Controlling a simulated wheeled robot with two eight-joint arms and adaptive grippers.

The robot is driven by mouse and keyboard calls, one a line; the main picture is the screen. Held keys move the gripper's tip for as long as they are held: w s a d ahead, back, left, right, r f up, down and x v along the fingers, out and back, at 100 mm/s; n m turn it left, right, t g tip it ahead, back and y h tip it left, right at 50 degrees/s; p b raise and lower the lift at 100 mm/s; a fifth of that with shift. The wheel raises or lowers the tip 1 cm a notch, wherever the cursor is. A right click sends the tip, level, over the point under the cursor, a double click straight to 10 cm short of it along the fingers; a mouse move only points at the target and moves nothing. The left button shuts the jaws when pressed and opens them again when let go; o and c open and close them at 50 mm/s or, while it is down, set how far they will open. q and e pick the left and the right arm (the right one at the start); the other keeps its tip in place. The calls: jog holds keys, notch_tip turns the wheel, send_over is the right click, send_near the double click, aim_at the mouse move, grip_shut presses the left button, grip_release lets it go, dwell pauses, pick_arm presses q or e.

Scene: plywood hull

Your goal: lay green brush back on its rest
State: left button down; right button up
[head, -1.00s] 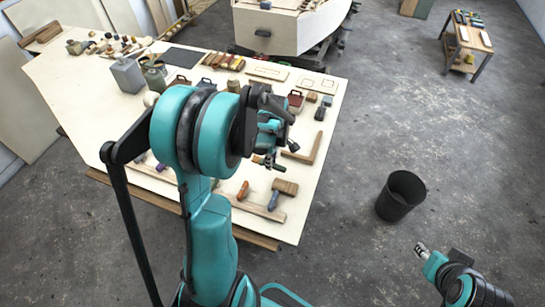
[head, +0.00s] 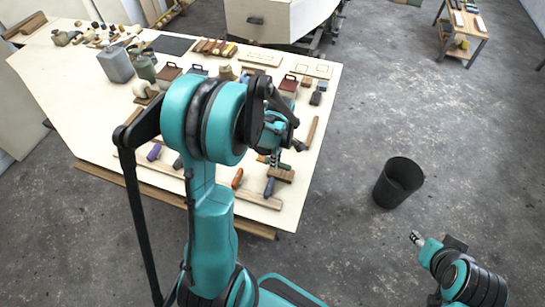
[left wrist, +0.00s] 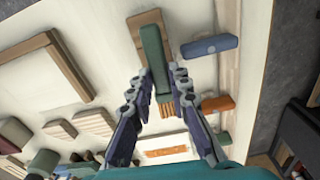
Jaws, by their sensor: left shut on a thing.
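My left gripper (left wrist: 160,78) is shut on the green brush (left wrist: 154,52), with one finger on each side of its green handle. Tan bristles (left wrist: 166,107) show just below the handle between the fingers. A pale wooden rest strip (left wrist: 230,75) lies to the right in the left wrist view. A blue handle (left wrist: 210,46) and an orange handle (left wrist: 217,103) lie across it. The green brush is left of the strip; its height above the table is unclear. In the head view my arm partly hides the left gripper (head: 274,152). My right gripper (head: 417,238) is over the floor, clear of the table.
A brown wooden block (left wrist: 143,20) lies behind the green brush. A wooden square (left wrist: 48,66) lies to the left. The plywood table (head: 75,105) holds tins, blocks and tools. A black bin (head: 398,183) stands on open floor to the right.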

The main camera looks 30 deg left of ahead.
aim_at(282, 164)
pick_arm(q)
jog(key=shift+w+d+f+b, duration=0.1)
jog(key=shift+d+f+b, duration=0.35)
jog(key=shift+f+b, duration=0.25)
jog(key=shift+w+d+f+b, duration=0.1)
jog(key=shift+d+f+b, duration=0.35)
jog(key=shift+f, duration=0.35)
jog(key=shift+d+f+b, duration=0.15)
jog(key=shift+f+b, duration=0.6)
jog(key=shift+b, duration=0.05)
jog(key=shift+w, duration=0.1)
jog(key=shift+r, duration=0.15)
jog(key=c, duration=1.3)
grip_release()
jog(key=shift+c, duration=0.2)
